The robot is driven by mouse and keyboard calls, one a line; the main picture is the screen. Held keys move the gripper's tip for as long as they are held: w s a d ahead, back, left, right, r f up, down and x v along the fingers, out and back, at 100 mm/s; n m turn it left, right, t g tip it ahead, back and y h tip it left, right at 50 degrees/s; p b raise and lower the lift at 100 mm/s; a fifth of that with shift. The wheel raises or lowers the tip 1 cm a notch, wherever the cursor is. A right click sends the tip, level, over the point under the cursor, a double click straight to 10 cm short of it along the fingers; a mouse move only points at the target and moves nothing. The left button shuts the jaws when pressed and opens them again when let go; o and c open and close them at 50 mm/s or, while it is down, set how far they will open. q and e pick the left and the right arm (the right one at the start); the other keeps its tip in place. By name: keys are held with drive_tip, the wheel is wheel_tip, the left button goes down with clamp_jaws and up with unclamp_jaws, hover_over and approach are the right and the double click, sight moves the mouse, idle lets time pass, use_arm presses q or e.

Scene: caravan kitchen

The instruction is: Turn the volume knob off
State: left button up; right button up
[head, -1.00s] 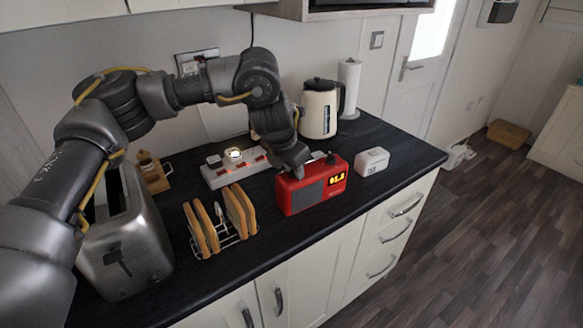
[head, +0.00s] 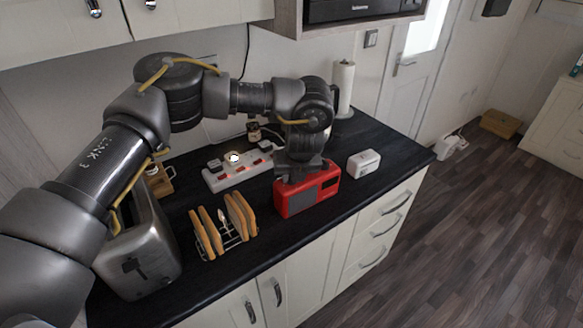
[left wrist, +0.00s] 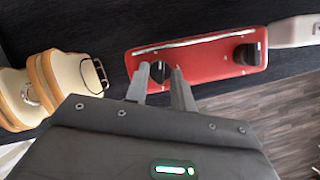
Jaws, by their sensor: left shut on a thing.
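A red radio (head: 292,204) stands on the dark worktop; its display (head: 330,187) looks dark. In the left wrist view the radio's top (left wrist: 205,62) shows two black knobs and a pale handle bar. My left gripper (head: 299,182) reaches down onto the radio's top from above. In the left wrist view its fingers (left wrist: 161,73) stand on either side of the left-hand knob (left wrist: 158,70) and are shut on it. The other knob (left wrist: 246,54) is free, to the right. I cannot read which knob is the volume. My right gripper is out of view.
A toast rack (head: 224,228) and a steel toaster (head: 140,250) stand left of the radio. A white power strip (head: 235,172) lies behind it, and a small white box (head: 363,163) stands to its right. The worktop's front edge is close to the radio.

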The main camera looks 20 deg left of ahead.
use_arm(q)
drive_tip(key=shift+w+d+n+y+p, duration=0.1)
drive_tip(key=shift+n+y+p, duration=0.2)
drive_tip(key=shift+n+p, duration=0.65)
drive_tip(key=shift+n+g, duration=0.25)
drive_tip(key=shift+g, duration=0.05)
drive_tip(key=o, duration=0.7)
drive_tip(key=b+v, duration=0.3)
drive_tip(key=v, duration=0.7)
drive_tip(key=shift+r, duration=0.35)
drive_tip(key=shift+d, duration=0.1)
